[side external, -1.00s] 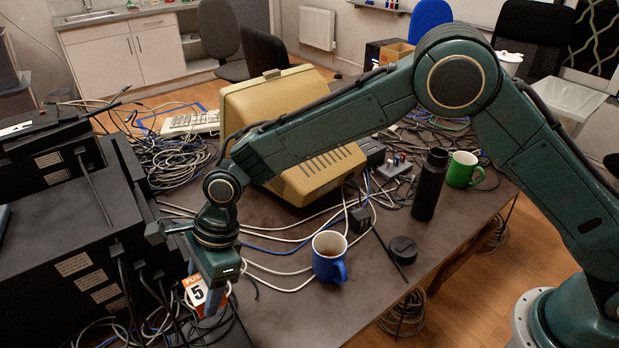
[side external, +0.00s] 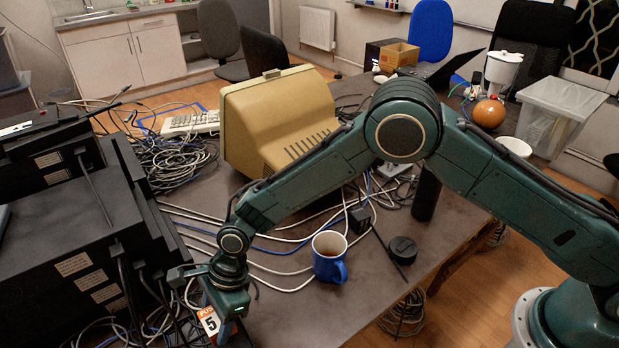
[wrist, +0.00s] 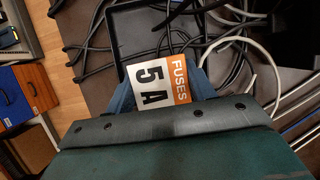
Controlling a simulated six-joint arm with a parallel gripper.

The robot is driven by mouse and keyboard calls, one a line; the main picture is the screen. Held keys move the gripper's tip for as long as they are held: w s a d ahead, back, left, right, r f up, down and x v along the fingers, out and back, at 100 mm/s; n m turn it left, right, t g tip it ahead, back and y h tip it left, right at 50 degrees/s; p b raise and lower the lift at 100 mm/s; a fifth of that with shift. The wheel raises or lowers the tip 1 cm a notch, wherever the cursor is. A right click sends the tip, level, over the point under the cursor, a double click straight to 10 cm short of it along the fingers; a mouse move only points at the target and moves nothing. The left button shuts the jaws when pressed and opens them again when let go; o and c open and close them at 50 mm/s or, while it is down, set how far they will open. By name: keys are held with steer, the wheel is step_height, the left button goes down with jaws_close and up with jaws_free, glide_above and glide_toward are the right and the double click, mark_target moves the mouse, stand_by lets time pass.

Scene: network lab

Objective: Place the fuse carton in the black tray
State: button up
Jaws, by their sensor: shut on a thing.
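The fuse carton is white and orange, marked "FUSES 5 A" in the wrist view (wrist: 152,78). In the side view its face (side external: 209,321) shows low at the left, below my wrist. My gripper (wrist: 160,90) is shut on the carton, with a blue finger on each side of it. In the side view my gripper (side external: 224,326) hangs at the table's near left. The black tray (wrist: 113,28) lies beyond the carton in the wrist view, its near part hidden by the carton and gripper. I cannot tell the carton's height over the tray.
Tangled cables (side external: 182,158) cover the left of the table. Black equipment cases (side external: 75,235) stand close at the left. A blue mug (side external: 328,258), black lid (side external: 403,250) and beige monitor (side external: 282,120) stand right of or behind my gripper. Some bare table lies around the mug.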

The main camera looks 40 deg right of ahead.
steer(key=shift+f, duration=1.35)
steer(key=shift+f, duration=0.1)
steer(key=o, duration=1)
steer(key=shift+o, duration=0.2)
steer(key=v, duration=1.2)
